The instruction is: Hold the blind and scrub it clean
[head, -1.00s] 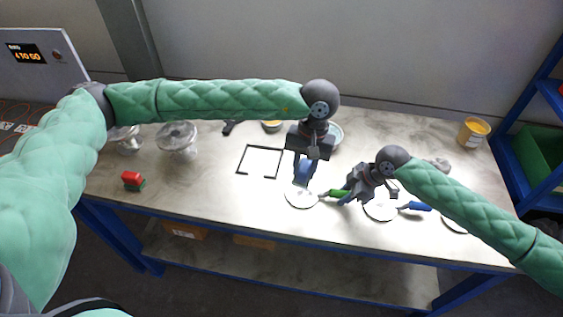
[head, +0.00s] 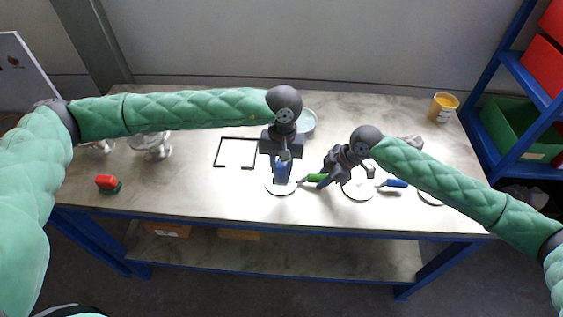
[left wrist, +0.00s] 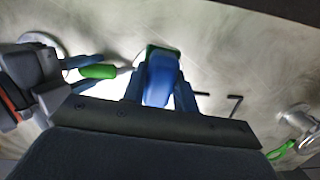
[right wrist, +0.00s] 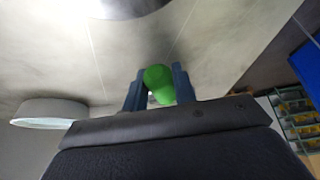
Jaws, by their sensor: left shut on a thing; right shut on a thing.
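My left gripper (head: 281,160) is shut on a blue scrubber (head: 282,172) with a green underside. It holds it upright over the far part of a pale round blind (head: 284,189). I cannot tell whether they touch. The scrubber also shows in the left wrist view (left wrist: 160,82). The blind has a green handle (head: 315,178) pointing right. My right gripper (head: 326,177) is shut on this handle, which shows end-on in the right wrist view (right wrist: 158,82). The scrubber and left gripper hide part of the disc.
To the right lie a disc (head: 357,191) with a blue handle (head: 393,183) and another disc (head: 430,198). A red-and-green block (head: 107,184) lies at left near flanged vessels (head: 152,146). A black square outline (head: 218,153), pale bowl (head: 307,122) and yellow tin (head: 443,107) are on the table.

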